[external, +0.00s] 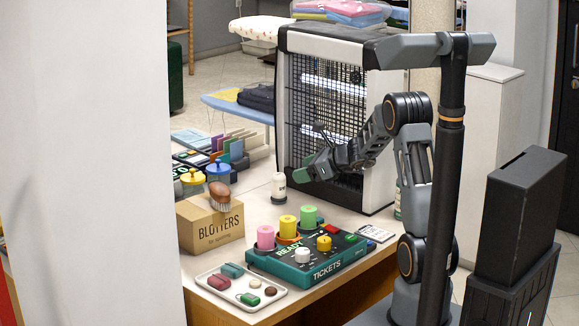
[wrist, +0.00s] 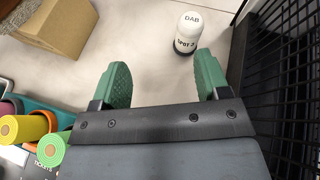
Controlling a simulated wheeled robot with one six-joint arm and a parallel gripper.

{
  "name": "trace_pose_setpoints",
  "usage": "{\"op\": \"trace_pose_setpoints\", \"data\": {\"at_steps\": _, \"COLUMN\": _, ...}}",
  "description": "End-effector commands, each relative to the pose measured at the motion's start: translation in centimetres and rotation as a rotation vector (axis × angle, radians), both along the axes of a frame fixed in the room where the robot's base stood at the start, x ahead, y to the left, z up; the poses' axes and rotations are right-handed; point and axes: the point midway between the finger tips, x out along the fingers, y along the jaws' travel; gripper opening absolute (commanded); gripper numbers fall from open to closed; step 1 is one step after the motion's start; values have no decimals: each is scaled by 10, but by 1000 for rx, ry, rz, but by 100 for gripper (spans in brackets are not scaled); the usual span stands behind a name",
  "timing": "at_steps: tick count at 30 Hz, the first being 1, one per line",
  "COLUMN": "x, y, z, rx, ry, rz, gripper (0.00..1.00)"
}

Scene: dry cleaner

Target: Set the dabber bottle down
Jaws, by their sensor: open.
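The dabber bottle (external: 279,187) is small and white with a dark band near its base. It stands upright on the counter between the blotter box and the caged unit. In the wrist view the bottle (wrist: 188,33) has "DAB" on its top and lies beyond my fingertips, nearer the right one. My gripper (external: 309,170) is to the right of the bottle and higher, apart from it. In the wrist view my gripper (wrist: 160,72) shows two green fingers spread wide with only bare counter between them.
A caged unit (external: 330,100) stands close behind my gripper, its grid (wrist: 285,80) along the right in the wrist view. The blotter box (external: 208,226) carries a brush (external: 219,196). A ticket console (external: 308,259) with coloured cylinders and a white tray (external: 241,292) are in front.

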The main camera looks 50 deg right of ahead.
Motion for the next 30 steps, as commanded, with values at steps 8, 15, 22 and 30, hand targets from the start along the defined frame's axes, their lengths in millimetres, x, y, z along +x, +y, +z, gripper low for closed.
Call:
{"op": "trace_pose_setpoints", "data": {"at_steps": 8, "x": -108, "y": 166, "z": 32, "rx": -773, "ry": -40, "rz": 900, "gripper": 69}}
{"op": "trace_pose_setpoints", "data": {"at_steps": 15, "x": -221, "y": 206, "z": 24, "rx": -1398, "ry": -138, "rz": 1637, "gripper": 69}}
{"op": "trace_pose_setpoints", "data": {"at_steps": 22, "x": -270, "y": 196, "z": 19, "rx": -1723, "ry": -183, "rz": 2023, "gripper": 69}}
{"op": "trace_pose_setpoints", "data": {"at_steps": 30, "x": -279, "y": 191, "z": 18, "rx": -1802, "ry": -187, "rz": 2119, "gripper": 69}}
